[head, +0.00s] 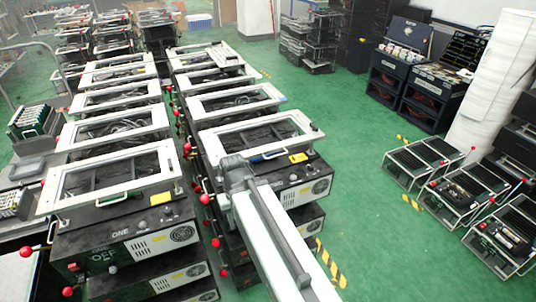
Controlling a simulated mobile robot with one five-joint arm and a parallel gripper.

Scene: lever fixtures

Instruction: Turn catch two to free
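My arm reaches up from the bottom of the head view. Its grey end with my gripper (236,168) is over the front of the right-hand stack of black units; its fingers cannot be made out. A black unit (300,172) stands there, partly hidden by my arm. No label reading two is legible, so I cannot tell which catch is two. A red-knobbed lever (204,199) is just left of my arm. The left unit (150,222) is marked ONE and has an OFF marking low on its front. Its red-knobbed lever (26,252) sticks out left.
Rows of white-framed units (110,125) run back on the left. More red knobs (224,272) show in the narrow gap between stacks. Metal-framed boxes (465,200) stand at right. Green floor (370,250) is clear between, with yellow-black tape (330,265).

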